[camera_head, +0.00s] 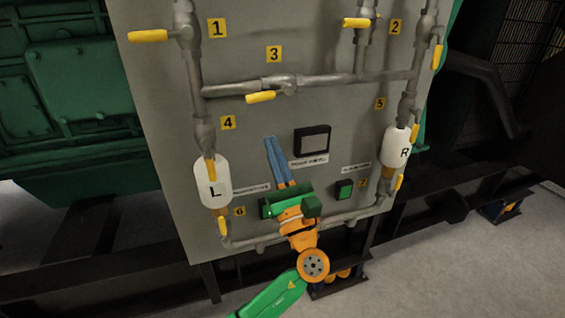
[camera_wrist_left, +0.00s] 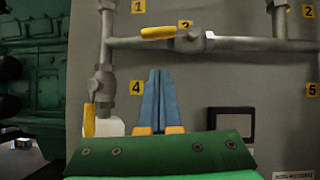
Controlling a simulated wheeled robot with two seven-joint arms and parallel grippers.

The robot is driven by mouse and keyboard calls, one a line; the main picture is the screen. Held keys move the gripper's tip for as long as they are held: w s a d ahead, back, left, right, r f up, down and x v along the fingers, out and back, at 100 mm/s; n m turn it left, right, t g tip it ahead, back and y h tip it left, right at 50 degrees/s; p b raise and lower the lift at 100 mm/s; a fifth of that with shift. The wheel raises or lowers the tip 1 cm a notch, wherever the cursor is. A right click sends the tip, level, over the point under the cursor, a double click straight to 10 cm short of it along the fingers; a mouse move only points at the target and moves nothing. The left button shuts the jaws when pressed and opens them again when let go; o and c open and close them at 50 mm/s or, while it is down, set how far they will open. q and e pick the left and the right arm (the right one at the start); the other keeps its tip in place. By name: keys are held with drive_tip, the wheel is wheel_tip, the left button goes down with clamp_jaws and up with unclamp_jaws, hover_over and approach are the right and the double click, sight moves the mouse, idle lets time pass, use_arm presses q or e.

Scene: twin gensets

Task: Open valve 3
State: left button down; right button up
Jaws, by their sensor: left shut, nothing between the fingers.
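Valve 3 has a yellow handle (camera_head: 261,97) on the horizontal cross pipe, under the label 3 (camera_head: 274,54). The handle points left from the valve body, nearly along the pipe. In the left wrist view the handle (camera_wrist_left: 165,33) shows above my fingers, partly in front of the pipe. My left gripper (camera_head: 272,140) has blue fingers, shut with nothing between them, pointing up the panel. It is below valve 3 and apart from it. The fingers also show in the left wrist view (camera_wrist_left: 159,75). My right gripper is not in view.
The grey panel (camera_head: 165,125) carries pipes and other yellow-handled valves, such as valve 1 (camera_head: 148,36) and valve 2 (camera_head: 355,22). Tanks L (camera_head: 213,181) and R (camera_head: 396,147) flank a dark display (camera_head: 312,141). A green button (camera_head: 344,190) sits right of my gripper.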

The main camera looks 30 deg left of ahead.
sight(269, 95)
use_arm(q)
wheel_tip(269, 95, up, 5)
drive_tip(key=w+a+p, duration=0.1)
drive_tip(key=a+p, duration=0.1)
drive_tip(key=shift+w+a+r, duration=0.2)
drive_tip(key=shift+w+a, duration=0.1)
drive_tip(key=shift+w, duration=0.1)
